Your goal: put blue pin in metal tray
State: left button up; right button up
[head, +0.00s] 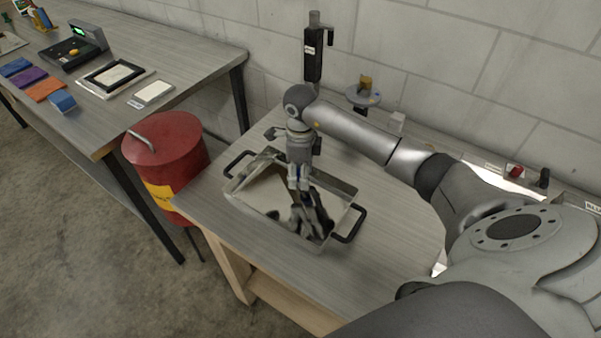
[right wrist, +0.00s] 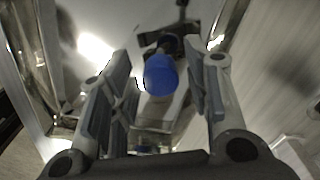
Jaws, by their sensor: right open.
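The shiny metal tray (head: 262,222) with black side handles sits on the grey table. My right gripper (head: 298,186) points down over the inside of the tray, and its dark reflection shows on the tray floor. In the right wrist view my right gripper (right wrist: 158,55) is open, with its fingers apart. The blue pin (right wrist: 160,76) shows there as a rounded blue end between the fingers, with a gap on both sides. The shiny tray surface (right wrist: 95,48) is behind it. I cannot tell whether the pin touches the tray floor. My left gripper is not in view.
A red drum (head: 165,152) stands left of the table. A black upright device (head: 313,62) and a small round stand (head: 363,96) are at the back by the wall. Another bench (head: 180,50) with coloured items is at the left. The table front is clear.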

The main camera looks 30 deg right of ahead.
notch_tip(320, 180, up, 12)
jog(key=b, duration=0.3)
jog(key=shift+f, duration=0.15)
